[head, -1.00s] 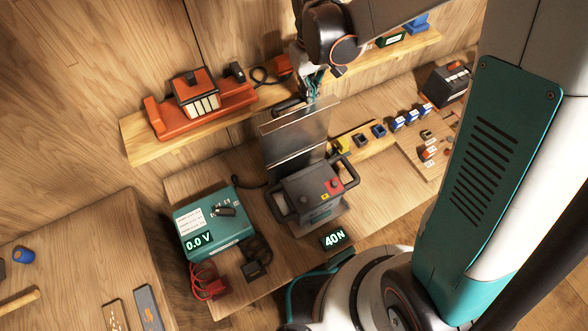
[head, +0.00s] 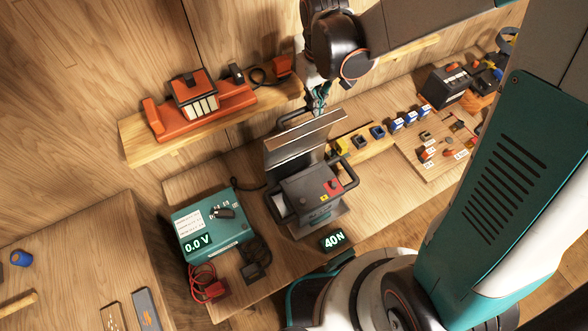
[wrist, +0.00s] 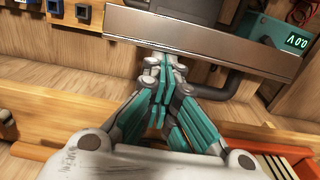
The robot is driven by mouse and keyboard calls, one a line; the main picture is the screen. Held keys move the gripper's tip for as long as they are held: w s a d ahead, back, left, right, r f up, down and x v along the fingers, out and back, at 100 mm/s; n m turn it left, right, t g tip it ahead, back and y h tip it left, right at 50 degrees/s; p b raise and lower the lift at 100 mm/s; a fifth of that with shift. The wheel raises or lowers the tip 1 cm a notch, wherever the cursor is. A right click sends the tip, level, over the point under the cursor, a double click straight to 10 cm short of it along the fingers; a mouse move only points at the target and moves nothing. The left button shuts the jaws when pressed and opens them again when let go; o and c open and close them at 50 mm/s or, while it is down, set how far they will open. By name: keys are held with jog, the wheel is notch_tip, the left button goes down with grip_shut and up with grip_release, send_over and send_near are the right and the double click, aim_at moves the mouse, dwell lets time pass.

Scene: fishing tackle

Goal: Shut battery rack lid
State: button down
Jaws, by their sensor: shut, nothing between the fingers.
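The battery rack (head: 312,190) is a grey box with black side handles and a red knob on top, standing on the bench. Its grey metal lid (head: 290,155) stands raised at the back of the box, hinge side down, and is partly open. A black handle (head: 293,117) shows behind its upper edge. My gripper (head: 318,106) is behind the lid, on the wall side, with its fingers shut and empty. In the wrist view the fingertips (wrist: 165,60) are at the lid's long edge (wrist: 205,45); I cannot tell whether they touch it.
A teal meter reading 0.0 V (head: 212,230) stands left of the rack, and a 40 N display (head: 332,240) is in front. An orange charger (head: 205,108) sits on the back shelf (head: 145,150). Blue blocks (head: 397,123) and a black battery (head: 444,87) are to the right.

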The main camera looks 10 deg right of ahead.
aim_at(324, 122)
jog(key=shift+s+d+f, duration=0.2)
jog(key=shift+s+f, duration=0.1)
jog(key=shift+s, duration=0.25)
jog(key=shift+s+d+f+b, duration=0.15)
jog(key=shift+s+d+b, duration=0.2)
jog(key=shift+s, duration=0.5)
jog(key=shift+s+d+f+b, duration=0.15)
jog(key=shift+s+d+b, duration=0.15)
jog(key=shift+s, duration=0.5)
jog(key=s, duration=0.1)
jog(key=s+d, duration=0.1)
jog(key=s+f+b, duration=0.1)
jog(key=shift+d, duration=0.25)
jog(key=shift+a+f, duration=0.1)
jog(key=shift+a, duration=0.1)
